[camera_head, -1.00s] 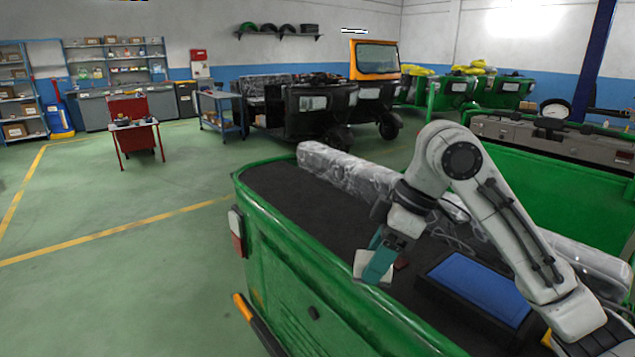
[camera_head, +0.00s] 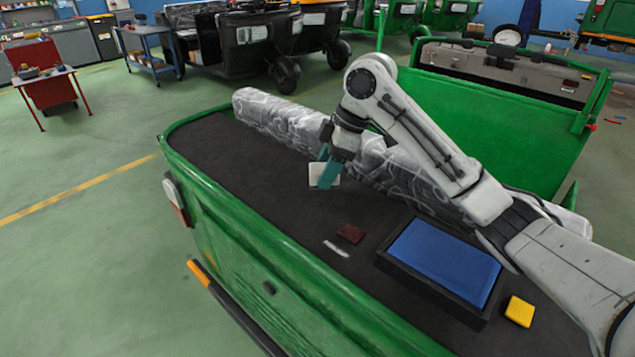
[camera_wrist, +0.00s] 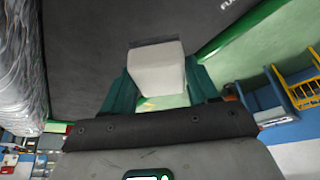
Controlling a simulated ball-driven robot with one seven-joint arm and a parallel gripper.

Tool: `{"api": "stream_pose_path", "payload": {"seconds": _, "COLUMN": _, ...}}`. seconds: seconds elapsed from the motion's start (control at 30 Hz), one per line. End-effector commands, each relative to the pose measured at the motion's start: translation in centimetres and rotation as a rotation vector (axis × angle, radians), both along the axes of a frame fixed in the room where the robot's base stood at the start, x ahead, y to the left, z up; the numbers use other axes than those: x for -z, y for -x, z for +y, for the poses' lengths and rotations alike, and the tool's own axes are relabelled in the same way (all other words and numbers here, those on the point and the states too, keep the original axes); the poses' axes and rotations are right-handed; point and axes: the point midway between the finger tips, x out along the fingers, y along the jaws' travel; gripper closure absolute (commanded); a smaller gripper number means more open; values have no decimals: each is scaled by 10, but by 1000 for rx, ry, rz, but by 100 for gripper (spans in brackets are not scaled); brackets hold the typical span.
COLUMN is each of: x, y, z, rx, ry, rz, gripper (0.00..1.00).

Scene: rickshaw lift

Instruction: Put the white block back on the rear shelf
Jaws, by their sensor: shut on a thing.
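My gripper (camera_head: 326,170) is shut on the white block (camera_head: 318,175) over the dark rear shelf (camera_head: 225,150) of the green vehicle. In the wrist view the white block (camera_wrist: 157,70) sits between the teal fingers (camera_wrist: 160,95), and the dark shelf surface shows beyond it. I cannot tell whether the block touches the shelf or hangs a little above it.
A plastic-wrapped long roll (camera_head: 290,125) lies along the shelf's far side. A dark red block (camera_head: 351,233), a small white strip (camera_head: 336,248), a blue-bottomed black tray (camera_head: 445,260) and a yellow block (camera_head: 519,311) lie nearer. The shelf's left end is clear.

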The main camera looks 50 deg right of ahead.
Motion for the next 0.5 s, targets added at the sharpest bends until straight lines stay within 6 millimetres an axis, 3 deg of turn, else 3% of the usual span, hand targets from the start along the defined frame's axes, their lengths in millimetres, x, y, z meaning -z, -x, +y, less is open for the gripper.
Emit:
{"api": "stream_pose_path", "payload": {"seconds": 0.2, "x": 33, "y": -24, "z": -12, "rx": 2, "ry": 0, "rz": 3, "gripper": 65}}
{"api": "stream_pose_path", "payload": {"seconds": 0.5, "x": 57, "y": -35, "z": -18, "rx": 1, "ry": 0, "rz": 3, "gripper": 65}}
